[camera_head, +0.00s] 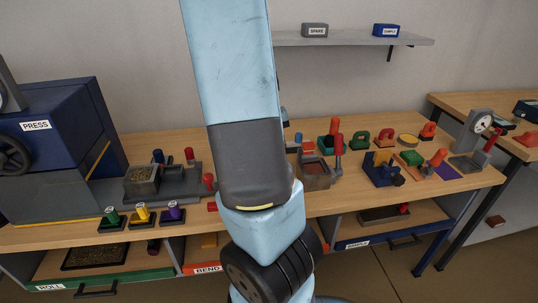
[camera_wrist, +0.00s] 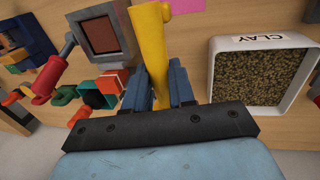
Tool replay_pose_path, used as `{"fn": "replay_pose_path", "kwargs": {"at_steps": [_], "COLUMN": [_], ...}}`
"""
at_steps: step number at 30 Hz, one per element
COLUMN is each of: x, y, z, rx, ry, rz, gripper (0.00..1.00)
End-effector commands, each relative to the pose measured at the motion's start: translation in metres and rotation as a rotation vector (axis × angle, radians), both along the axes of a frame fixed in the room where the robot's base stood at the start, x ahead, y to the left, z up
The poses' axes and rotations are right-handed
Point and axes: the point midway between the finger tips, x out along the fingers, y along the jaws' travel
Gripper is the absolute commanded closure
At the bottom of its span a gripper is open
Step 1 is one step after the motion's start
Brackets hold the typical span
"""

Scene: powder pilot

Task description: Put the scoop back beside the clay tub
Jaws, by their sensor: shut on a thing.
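In the wrist view the clay tub (camera_wrist: 218,65), a white square tub labelled CLAY and filled with brown grains, stands to the right. My gripper (camera_wrist: 158,88) has its dark blue fingers shut on a yellow handle (camera_wrist: 150,45), which looks like the scoop's. In the head view my arm hides the gripper, the scoop and the clay tub.
Left of the scoop in the wrist view are a grey box-like fixture (camera_wrist: 96,15) and a red-handled tool (camera_wrist: 50,80). The blue press (camera_head: 55,140) stands at the left of the bench in the head view. Coloured tools crowd the bench's right part, including a blue one (camera_head: 380,172).

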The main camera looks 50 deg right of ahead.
Motion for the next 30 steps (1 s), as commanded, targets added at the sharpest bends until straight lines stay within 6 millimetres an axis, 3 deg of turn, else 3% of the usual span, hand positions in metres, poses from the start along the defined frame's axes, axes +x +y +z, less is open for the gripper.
{"fn": "replay_pose_path", "kwargs": {"at_steps": [16, 30], "x": [0.064, 0.098], "y": [-0.047, -0.069], "z": [-0.036, -0.086], "rx": [-0.001, 0.000], "ry": [0.002, 0.001], "rz": [0.003, 0.005], "gripper": [1.00, 1.00]}}
